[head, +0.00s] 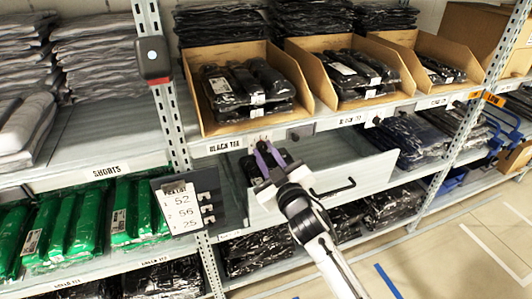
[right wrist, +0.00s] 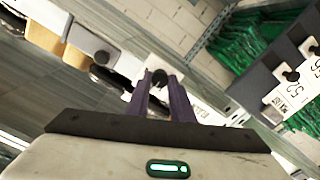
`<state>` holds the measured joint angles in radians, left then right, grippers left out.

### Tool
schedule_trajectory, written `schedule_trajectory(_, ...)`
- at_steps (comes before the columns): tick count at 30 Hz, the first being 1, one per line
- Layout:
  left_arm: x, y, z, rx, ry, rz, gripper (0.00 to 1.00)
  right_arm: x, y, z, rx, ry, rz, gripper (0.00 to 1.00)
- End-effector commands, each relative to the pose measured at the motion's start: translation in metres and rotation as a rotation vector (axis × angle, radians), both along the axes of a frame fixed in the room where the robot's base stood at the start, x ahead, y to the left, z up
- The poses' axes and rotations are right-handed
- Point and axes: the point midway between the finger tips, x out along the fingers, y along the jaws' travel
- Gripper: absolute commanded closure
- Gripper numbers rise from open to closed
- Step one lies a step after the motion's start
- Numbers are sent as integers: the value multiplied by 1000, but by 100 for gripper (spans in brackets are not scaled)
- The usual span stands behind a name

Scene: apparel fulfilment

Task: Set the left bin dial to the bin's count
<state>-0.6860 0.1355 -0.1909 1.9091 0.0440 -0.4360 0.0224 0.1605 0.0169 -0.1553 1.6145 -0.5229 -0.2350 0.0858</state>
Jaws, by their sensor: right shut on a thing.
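The left bin (head: 205,102) is an open cardboard bin on the middle shelf, holding several black plastic-wrapped garments (head: 240,80). A "BLACK TEE" label (head: 226,146) is on the shelf edge below it. My right gripper (head: 264,150) reaches up to that edge just right of the label. Its purple fingers are shut on a small dark dial knob (right wrist: 158,76), seen between the fingertips in the right wrist view. The fingers hide most of this dial in the head view, and I cannot read its setting. My left gripper is not in view.
Two more cardboard bins (head: 325,90) stand to the right, with another dark knob (head: 376,120) on the shelf edge. An open grey drawer (head: 345,170) with a black handle juts out below my right gripper. A dark panel with a number card (head: 180,205) hangs at left.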

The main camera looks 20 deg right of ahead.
Motion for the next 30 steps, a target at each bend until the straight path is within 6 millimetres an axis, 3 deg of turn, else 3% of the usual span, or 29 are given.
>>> schedule_trajectory(11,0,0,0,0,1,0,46,0,0,0,-6,0,1,100)
schedule_trajectory(12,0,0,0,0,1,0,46,0,0,0,-6,0,1,78)
schedule_trajectory(15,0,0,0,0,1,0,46,0,0,0,-5,0,1,61)
schedule_trajectory(25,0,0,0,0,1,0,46,-2,0,0,-5,0,0,60)
schedule_trajectory(30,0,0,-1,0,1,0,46,-22,-1,-2,-4,2,0,60)
